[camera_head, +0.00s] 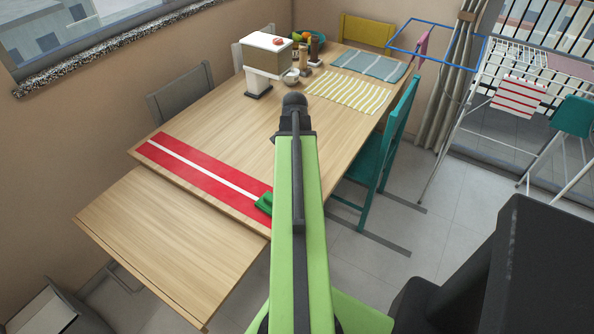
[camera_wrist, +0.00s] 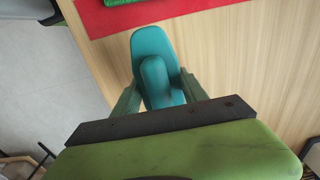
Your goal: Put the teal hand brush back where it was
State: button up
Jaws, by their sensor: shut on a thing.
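The teal hand brush (camera_wrist: 152,45) is between the two fingers of my gripper (camera_wrist: 160,92) in the wrist view. My gripper is shut on it. The brush shows over the bare wood of the table (camera_wrist: 225,50), close to the table's edge and just below the red runner. I cannot tell whether it touches the wood. In the head view my own arm hides the gripper and the brush.
A red runner with a white stripe (camera_head: 190,168) crosses the table's near end, with a green item (camera_head: 264,203) on it. A teal chair (camera_head: 377,165) stands at the right side. Placemats (camera_head: 347,92) and a box-like holder (camera_head: 262,65) occupy the far end.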

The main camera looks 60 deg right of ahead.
notch_tip(320, 180, down, 4)
jog(key=b, duration=0.3)
jog(key=shift+f+b, duration=0.1)
jog(key=shift+b, duration=0.2)
jog(key=shift+r, duration=0.25)
jog(key=shift+f, duration=0.2)
jog(key=o, duration=1.2)
jog(key=shift+r, duration=0.1)
notch_tip(320, 180, up, 12)
jog(key=p, duration=1.2)
jog(key=shift+r+p, duration=0.25)
jog(key=shift+p, duration=0.15)
jog(key=shift+f, duration=0.15)
